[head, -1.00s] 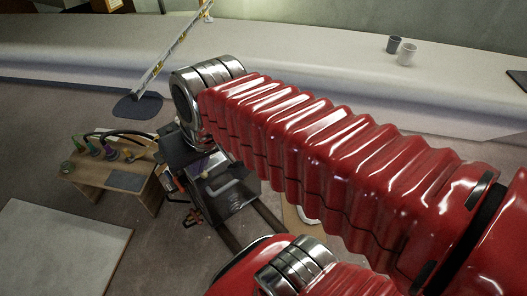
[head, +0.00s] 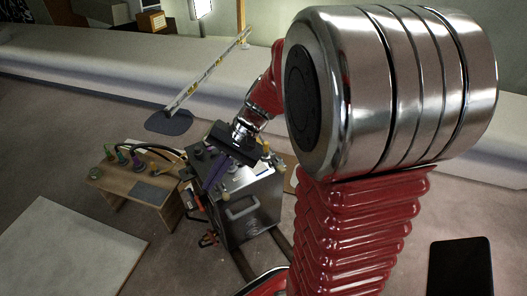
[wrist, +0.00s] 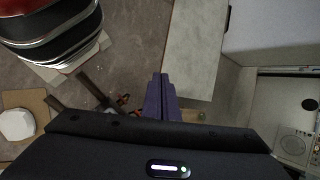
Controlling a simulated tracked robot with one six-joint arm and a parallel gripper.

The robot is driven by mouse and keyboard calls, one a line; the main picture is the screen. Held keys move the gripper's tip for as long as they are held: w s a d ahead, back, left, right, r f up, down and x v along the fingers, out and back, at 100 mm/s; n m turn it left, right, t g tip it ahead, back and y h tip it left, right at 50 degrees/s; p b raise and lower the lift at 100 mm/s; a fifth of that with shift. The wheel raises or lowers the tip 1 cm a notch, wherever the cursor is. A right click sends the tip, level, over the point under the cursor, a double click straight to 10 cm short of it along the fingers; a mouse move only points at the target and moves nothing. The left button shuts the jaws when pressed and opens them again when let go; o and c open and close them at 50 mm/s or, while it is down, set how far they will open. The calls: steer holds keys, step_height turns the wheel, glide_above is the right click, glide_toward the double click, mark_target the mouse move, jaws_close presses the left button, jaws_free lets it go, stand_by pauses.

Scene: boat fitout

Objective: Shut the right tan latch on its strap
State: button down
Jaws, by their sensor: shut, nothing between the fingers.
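A grey metal box (head: 258,208) with a handle on its front stands on the floor left of centre in the head view. A small tan part (head: 266,158) shows at its right upper edge and another tan part (head: 199,201) at its left edge. They are too small to tell as latches, or to tell open from shut. My gripper (head: 212,186) is over the left part of the box top, its purple fingers pointing down and left. The fingers also show in the wrist view (wrist: 160,80), together and empty. My gripper hides part of the box top.
A white panel (head: 75,250) lies at the lower left. A long pale bench (head: 95,85) runs behind. A yellow-marked level (head: 208,70) leans there.

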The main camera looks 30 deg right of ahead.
steer(key=w+d+f+m+t+y, duration=0.2)
steer(key=w+d+f+m+t, duration=0.4)
steer(key=d+f, duration=0.3)
steer(key=w+d+f+m+t+y, duration=0.3)
steer(key=w+d+f+m+t, duration=0.15)
steer(key=d+f+m, duration=0.45)
steer(key=s+d+f+m+t+h, duration=0.3)
steer(key=s+d+f+m+h, duration=0.2)
steer(key=d+f, duration=0.3)
steer(key=s+d+f+m+t+h, duration=0.4)
steer(key=d+f+m+h, duration=0.4)
steer(key=f, duration=0.8)
steer(key=shift+s+d+f+h, duration=0.3)
steer(key=shift+s+d+f, duration=0.1)
steer(key=shift+s+d, duration=0.15)
steer(key=shift+w, duration=0.15)
steer(key=w+r, duration=0.4)
steer(key=w, duration=0.6)
steer(key=shift+w+d+r, duration=0.2)
steer(key=shift+r, duration=0.15)
